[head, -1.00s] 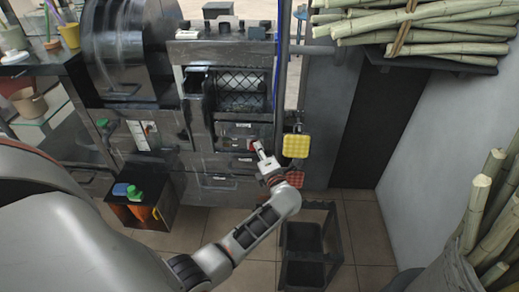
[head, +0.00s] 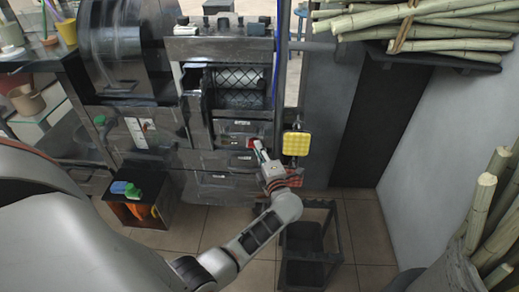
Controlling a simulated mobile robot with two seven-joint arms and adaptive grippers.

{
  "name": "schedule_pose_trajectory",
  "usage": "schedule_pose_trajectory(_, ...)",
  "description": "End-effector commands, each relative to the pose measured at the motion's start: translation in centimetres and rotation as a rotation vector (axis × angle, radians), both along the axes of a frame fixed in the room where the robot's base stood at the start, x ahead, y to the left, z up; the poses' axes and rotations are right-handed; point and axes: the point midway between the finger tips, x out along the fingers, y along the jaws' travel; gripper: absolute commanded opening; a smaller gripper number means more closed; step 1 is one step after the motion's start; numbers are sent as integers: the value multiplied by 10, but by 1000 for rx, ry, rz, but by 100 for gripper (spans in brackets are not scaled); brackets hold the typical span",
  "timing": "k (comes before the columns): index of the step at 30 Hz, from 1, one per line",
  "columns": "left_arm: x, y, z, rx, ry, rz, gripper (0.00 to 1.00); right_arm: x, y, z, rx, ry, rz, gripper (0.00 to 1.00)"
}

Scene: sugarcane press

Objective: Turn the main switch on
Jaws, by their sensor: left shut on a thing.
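The main switch, seen as a small red part (head: 250,142), sits on the dark front panel of the press, below the mesh window. My left gripper (head: 259,149) reaches up to the panel from below, its fingertips at the red part. It is shut on the switch, and the fingers cover part of it. The switch is too small in the head view to tell its position. My right gripper is out of view.
A yellow padded square (head: 296,143) hangs just right of my gripper, beside a dark vertical post. A black open-frame bin (head: 311,245) stands on the floor below. A dark box (head: 140,190) with bottles is at the left. Sugarcane bundles (head: 430,25) lie on a shelf at upper right.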

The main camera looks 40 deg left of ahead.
Motion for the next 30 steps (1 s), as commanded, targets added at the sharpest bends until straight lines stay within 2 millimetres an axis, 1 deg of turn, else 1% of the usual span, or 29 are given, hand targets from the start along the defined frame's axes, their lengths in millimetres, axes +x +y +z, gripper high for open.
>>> schedule_pose_trajectory(1, 0, 4, 1, 3, -1, 6, 0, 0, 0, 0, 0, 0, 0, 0)
schedule_pose_trajectory(3, 0, 4, 1, 3, -1, 6, 0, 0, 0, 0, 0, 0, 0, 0)
schedule_pose_trajectory(4, 0, 4, 1, 3, -1, 6, 14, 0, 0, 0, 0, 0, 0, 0)
schedule_pose_trajectory(6, 0, 4, 2, 3, -1, 6, 28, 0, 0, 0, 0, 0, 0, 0)
schedule_pose_trajectory(17, -1, 0, 0, 0, -1, 2, 28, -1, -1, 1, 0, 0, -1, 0)
schedule_pose_trajectory(20, -7, -8, 0, -1, 0, 1, 28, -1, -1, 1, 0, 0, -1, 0)
schedule_pose_trajectory(27, -30, -38, -1, -3, 0, 4, 28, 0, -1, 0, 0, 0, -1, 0)
schedule_pose_trajectory(30, -37, -48, 0, 0, 0, 3, 28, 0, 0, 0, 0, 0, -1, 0)
